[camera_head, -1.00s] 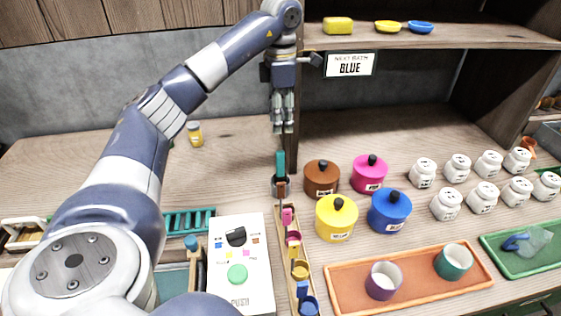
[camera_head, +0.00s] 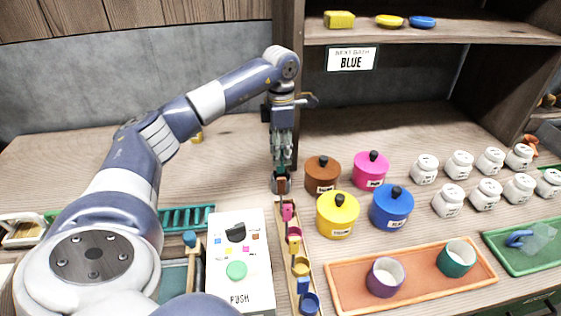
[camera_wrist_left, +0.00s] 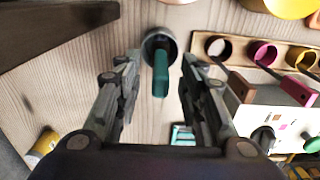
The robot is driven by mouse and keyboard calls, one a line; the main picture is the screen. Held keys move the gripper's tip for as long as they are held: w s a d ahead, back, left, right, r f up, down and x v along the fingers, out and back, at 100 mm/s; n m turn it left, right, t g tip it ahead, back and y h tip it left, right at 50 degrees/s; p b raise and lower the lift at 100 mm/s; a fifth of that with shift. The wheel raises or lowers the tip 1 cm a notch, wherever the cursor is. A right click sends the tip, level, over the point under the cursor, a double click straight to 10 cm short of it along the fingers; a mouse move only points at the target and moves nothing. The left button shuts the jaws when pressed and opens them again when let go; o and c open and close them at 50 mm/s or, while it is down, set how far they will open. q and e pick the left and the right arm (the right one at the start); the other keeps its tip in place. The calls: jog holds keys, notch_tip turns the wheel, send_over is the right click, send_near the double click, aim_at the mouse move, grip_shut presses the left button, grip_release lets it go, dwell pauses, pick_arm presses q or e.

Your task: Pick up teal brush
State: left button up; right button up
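The teal brush stands upright in a small dark round cup (camera_head: 274,186), just behind the brown brush (camera_head: 282,187). In the left wrist view the teal brush handle (camera_wrist_left: 160,76) points up towards the camera, and the cup (camera_wrist_left: 153,42) is around its lower part. My left gripper (camera_head: 282,161) points straight down over the teal brush, its fingertips at the top of the handle. In the left wrist view the fingers (camera_wrist_left: 160,88) are spread, with the handle between them and a gap on each side. My right gripper is not in view.
Lidded pots, such as the brown one (camera_head: 322,174), stand close on the right. A white button box (camera_head: 241,262) is in front. A dark post (camera_head: 289,100) rises just behind my gripper.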

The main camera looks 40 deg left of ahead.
pick_arm(q)
jog(key=shift+f, duration=0.5)
grip_shut()
